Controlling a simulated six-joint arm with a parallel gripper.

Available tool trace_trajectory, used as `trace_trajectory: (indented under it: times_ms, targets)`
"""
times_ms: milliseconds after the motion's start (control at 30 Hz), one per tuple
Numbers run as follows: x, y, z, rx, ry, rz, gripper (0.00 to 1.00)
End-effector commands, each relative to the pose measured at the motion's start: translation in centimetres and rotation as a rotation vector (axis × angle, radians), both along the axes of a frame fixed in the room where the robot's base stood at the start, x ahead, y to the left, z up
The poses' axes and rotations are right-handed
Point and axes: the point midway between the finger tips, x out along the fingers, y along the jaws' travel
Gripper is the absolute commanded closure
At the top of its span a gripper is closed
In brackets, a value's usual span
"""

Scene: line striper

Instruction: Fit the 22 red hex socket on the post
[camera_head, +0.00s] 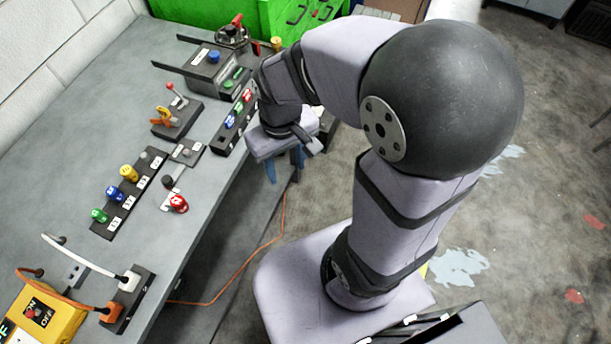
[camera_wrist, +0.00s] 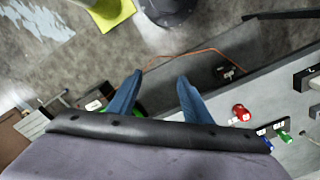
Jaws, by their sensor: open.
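A red socket (camera_head: 178,203) with a white mark sits on the bench near its front edge, apart from the racks. Its number is too small to read. Another red socket (camera_head: 230,121) sits in the rack nearer my gripper. A bare grey peg (camera_head: 145,157) stands at the far end of the rack with green, blue and yellow sockets. A grey knob (camera_head: 187,153) stands on a small plate beside it; I cannot tell which is the post. My gripper (camera_head: 284,168) is open and empty, beyond the bench's front edge. Its blue fingers point over the floor in the wrist view (camera_wrist: 160,76).
The bench (camera_head: 215,190) also holds a socket rack (camera_head: 130,190), a red-handled lever box (camera_head: 177,118), a power strip (camera_head: 128,300) with plugs and a yellow switch box (camera_head: 42,318). A green toolbox (camera_head: 215,15) stands behind. An orange cord (camera_head: 255,250) runs along the floor.

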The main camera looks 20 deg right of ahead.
Motion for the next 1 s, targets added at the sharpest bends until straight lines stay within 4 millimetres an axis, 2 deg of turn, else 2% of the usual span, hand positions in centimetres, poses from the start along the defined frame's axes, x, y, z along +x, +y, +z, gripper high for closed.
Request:
trace_trajectory:
  times_ms: [33, 100, 233, 1000]
  targets:
    - [-1.2, -1.3, -0.4, 0.0, 0.0, -0.048, 0.55]
    - [-2.5, -2.4, -0.9, 0.0, -0.001, -0.091, 0.55]
    - [-3.8, -3.3, -1.4, 0.0, 0.0, -0.134, 0.55]
    - [-4.1, -3.4, -1.5, 0.0, 0.002, -0.139, 0.55]
